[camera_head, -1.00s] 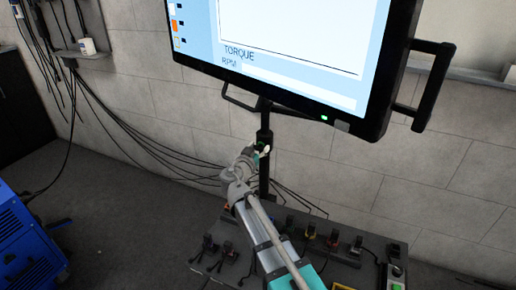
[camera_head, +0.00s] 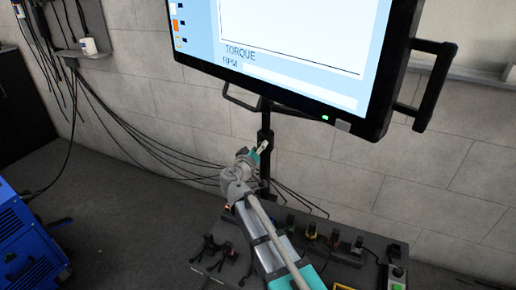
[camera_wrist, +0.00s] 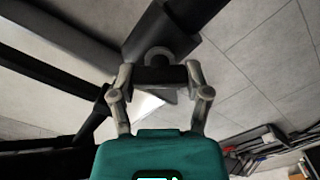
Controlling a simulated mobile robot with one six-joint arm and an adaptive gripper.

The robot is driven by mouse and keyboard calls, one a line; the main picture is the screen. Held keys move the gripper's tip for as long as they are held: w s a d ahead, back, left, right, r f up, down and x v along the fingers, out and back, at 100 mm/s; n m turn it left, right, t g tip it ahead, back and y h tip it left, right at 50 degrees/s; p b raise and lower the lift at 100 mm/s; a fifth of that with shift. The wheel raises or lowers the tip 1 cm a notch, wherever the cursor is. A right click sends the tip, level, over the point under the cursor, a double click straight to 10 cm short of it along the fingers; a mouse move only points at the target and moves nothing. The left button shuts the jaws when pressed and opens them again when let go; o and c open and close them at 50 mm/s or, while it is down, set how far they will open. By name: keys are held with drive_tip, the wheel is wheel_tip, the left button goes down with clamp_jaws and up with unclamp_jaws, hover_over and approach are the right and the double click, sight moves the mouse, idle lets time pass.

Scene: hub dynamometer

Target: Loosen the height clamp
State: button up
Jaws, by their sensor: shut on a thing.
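The height clamp is on the black stand post (camera_head: 265,118) below the big monitor. In the head view my gripper (camera_head: 264,146) is at the post, and its fingers largely hide the clamp. In the wrist view my gripper (camera_wrist: 160,74) has its two grey fingers on either side of a dark clamp handle (camera_wrist: 160,77), shut on it. A round grey part (camera_wrist: 159,54) sits just beyond the handle, against the dark collar on the post. The clamp's own tightness cannot be seen.
The monitor (camera_head: 290,50) hangs above my gripper, with a black side handle (camera_head: 434,88). A dark bench (camera_head: 345,232) with several small devices and cables stands below. A blue machine (camera_head: 25,245) is at the left. Loose cables run along the grey wall.

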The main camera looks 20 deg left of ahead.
drive_tip(key=n, duration=0.5)
drive_tip(key=shift+w+a+n, duration=0.1)
drive_tip(key=shift+a+n, duration=0.05)
drive_tip(key=shift+n, duration=0.15)
drive_tip(key=shift+f+n, duration=0.15)
drive_tip(key=shift+n, duration=2.15)
drive_tip(key=o, duration=1.2)
drive_tip(key=shift+c, duration=0.2)
drive_tip(key=shift+s, duration=0.2)
drive_tip(key=s, duration=1.1)
drive_tip(key=shift+s+a, duration=0.35)
drive_tip(key=shift+a, duration=0.1)
drive_tip(key=shift+s, duration=0.1)
